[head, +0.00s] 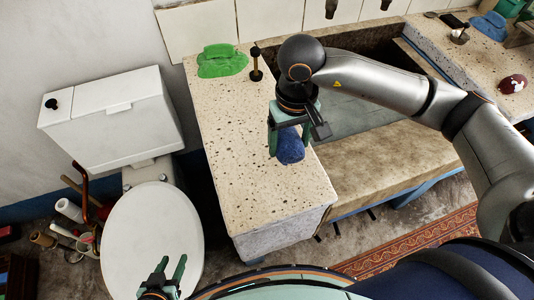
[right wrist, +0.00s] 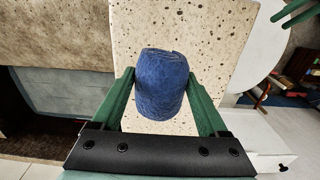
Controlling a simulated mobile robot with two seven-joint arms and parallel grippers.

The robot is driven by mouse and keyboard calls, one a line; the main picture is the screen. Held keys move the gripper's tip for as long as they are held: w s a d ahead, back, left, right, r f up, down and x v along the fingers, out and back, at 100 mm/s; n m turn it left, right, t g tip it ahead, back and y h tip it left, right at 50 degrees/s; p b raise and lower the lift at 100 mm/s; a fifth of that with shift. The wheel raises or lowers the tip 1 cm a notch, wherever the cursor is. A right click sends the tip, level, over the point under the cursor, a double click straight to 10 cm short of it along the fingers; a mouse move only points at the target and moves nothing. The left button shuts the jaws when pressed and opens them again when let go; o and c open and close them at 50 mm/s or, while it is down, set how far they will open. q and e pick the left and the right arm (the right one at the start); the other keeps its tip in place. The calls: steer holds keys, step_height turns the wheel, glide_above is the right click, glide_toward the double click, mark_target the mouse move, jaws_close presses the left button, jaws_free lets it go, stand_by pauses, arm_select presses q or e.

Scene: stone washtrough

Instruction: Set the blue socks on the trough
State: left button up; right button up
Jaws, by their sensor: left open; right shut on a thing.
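The rolled blue socks (head: 290,147) are between the green fingers of my right gripper (head: 289,137), over the speckled stone top of the trough (head: 262,195). In the right wrist view the socks (right wrist: 160,85) are a rounded blue bundle with a finger on each side, and the speckled stone (right wrist: 205,30) lies behind them. I cannot tell whether the socks touch the stone. My left gripper (head: 165,275) is open and empty, low in the head view, in front of the white toilet lid (head: 152,240).
A green cloth (head: 220,62) and a dark-handled object (head: 256,66) sit at the back of the slab. The sunken basin (head: 365,120) lies to the right. A blue item (head: 489,25) and a dark red item (head: 513,84) lie on the far right top. The front of the slab is clear.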

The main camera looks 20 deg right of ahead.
steer(key=a+f, duration=0.1)
steer(key=w+a+f, duration=0.1)
steer(key=f, duration=0.1)
steer(key=a+f, duration=0.1)
steer(key=f, duration=0.1)
steer(key=shift+w+a+f, duration=0.1)
steer(key=shift+w+a, duration=0.25)
step_height(320, 180, down, 3)
steer(key=shift+a+f+p, duration=0.1)
steer(key=shift+a+p, duration=0.05)
steer(key=shift+p, duration=0.5)
steer(key=shift+w+f, duration=0.1)
steer(key=shift+f, duration=0.05)
steer(key=shift+f, duration=0.1)
steer(key=shift+f+b, duration=0.1)
steer(key=shift+b, duration=0.2)
steer(key=o, duration=1.4)
steer(key=shift+o, duration=0.2)
